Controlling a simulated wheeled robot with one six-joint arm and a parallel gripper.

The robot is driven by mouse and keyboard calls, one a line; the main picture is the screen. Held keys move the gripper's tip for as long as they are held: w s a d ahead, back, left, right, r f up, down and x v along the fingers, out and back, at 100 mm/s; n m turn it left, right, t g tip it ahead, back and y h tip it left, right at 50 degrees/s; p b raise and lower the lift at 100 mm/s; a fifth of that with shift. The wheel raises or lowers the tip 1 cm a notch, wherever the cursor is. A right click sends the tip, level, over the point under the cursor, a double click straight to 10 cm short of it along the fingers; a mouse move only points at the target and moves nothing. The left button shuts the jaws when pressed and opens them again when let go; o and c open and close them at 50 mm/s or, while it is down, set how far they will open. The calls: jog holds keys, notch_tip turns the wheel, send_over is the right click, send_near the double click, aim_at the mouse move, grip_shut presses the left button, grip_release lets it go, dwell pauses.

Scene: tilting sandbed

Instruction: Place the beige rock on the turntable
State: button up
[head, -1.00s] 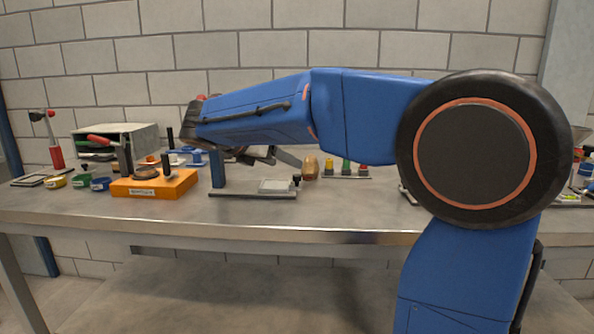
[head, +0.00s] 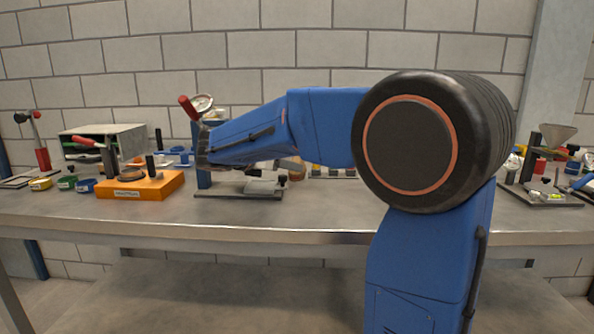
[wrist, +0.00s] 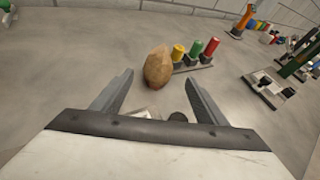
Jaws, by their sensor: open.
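The beige rock (wrist: 158,67) stands upright on the grey bench in the wrist view, just ahead of and between my gripper's fingertips. In the head view only part of the rock (head: 297,173) shows, behind the end of my arm. My gripper (wrist: 159,79) is open and empty, its two grey fingers spread wide.
Green and red capped pieces (wrist: 195,50) and a yellow one stand in a row right beside the rock. A stand with a red handle (head: 188,106) and flat plate rises behind my arm. Small colored cups (head: 67,183) lie left of the orange base. A funnel stand (head: 545,165) is at right.

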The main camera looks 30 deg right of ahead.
jog(key=shift+f+x, duration=0.2)
jog(key=shift+x, duration=3)
jog(key=shift+w+a+r, duration=0.1)
jog(key=shift+w+a, duration=0.05)
jog(key=shift+w, duration=0.05)
jog(key=c, duration=1.6)
